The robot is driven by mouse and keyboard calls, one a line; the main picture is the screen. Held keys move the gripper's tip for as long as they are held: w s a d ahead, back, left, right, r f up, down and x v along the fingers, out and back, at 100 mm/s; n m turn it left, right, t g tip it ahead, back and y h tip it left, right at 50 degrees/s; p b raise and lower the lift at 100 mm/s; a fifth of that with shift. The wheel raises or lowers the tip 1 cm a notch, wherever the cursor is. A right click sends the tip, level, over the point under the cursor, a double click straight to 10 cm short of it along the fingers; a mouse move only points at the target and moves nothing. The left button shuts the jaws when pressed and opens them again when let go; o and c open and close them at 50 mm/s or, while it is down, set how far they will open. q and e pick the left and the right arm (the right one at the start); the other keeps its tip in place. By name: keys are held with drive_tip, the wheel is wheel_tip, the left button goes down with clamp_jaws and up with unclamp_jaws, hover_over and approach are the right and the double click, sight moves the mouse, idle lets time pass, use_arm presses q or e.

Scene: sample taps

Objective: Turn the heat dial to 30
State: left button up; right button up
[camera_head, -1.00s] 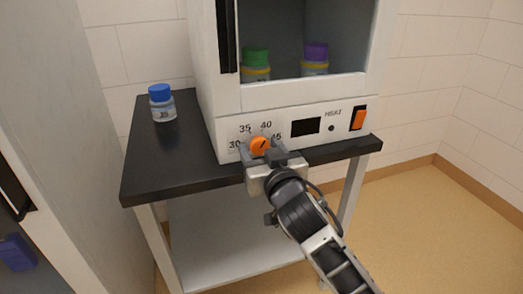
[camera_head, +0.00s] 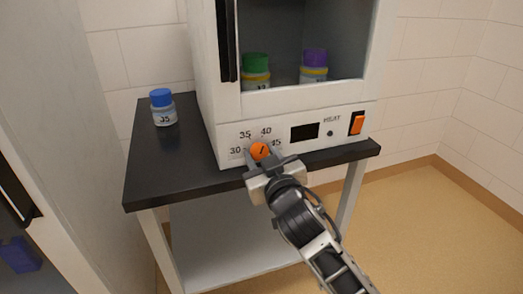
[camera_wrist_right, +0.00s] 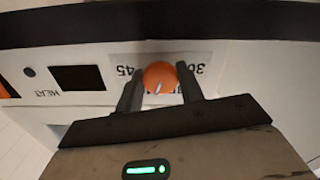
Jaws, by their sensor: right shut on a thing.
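The orange heat dial (camera_head: 260,151) is on the lower front panel of a white heating cabinet (camera_head: 222,141). The numbers 30, 35, 40 and 45 are printed around it. Its small mark appears to point up and to the right, roughly toward 40. My right gripper (camera_head: 262,157) is shut on the dial, with one finger on each side. In the right wrist view the panel is upside down, and the dial (camera_wrist_right: 159,76) sits between the two dark fingers (camera_wrist_right: 160,90). My left gripper is not in view.
The cabinet stands on a black-topped table (camera_head: 150,180). A blue-capped jar (camera_head: 163,108) is on the table at left. Green-capped (camera_head: 256,70) and purple-capped (camera_head: 314,66) jars are inside the cabinet. A dark display (camera_head: 304,132) and orange switch (camera_head: 357,123) are right of the dial.

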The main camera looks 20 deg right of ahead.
drive_tip(key=n+p, duration=0.3)
drive_tip(key=n, duration=0.1)
drive_tip(key=shift+r+n, duration=0.15)
drive_tip(key=shift+n, duration=0.15)
drive_tip(key=shift+n+p, duration=0.35)
drive_tip(key=shift+n, duration=0.15)
drive_tip(key=shift+n+p, duration=0.45)
drive_tip(key=shift+n, duration=0.85)
drive_tip(key=n+p, duration=0.1)
drive_tip(key=n, duration=0.1)
drive_tip(key=shift+n+p, duration=0.35)
drive_tip(key=shift+n, duration=0.05)
drive_tip(key=shift+d+n+p, duration=0.1)
drive_tip(key=shift+n+p, duration=0.25)
drive_tip(key=shift+n, duration=0.55)
drive_tip(key=n+p, duration=0.1)
drive_tip(key=n, duration=0.1)
drive_tip(key=shift+n, duration=0.3)
drive_tip(key=n+p, duration=0.1)
drive_tip(key=n, duration=0.1)
drive_tip(key=shift+n, duration=1.3)
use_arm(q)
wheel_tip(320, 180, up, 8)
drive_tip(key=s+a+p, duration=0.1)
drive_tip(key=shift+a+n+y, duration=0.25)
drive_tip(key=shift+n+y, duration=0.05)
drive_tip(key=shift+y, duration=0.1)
use_arm(e)
drive_tip(key=shift+n, duration=0.8)
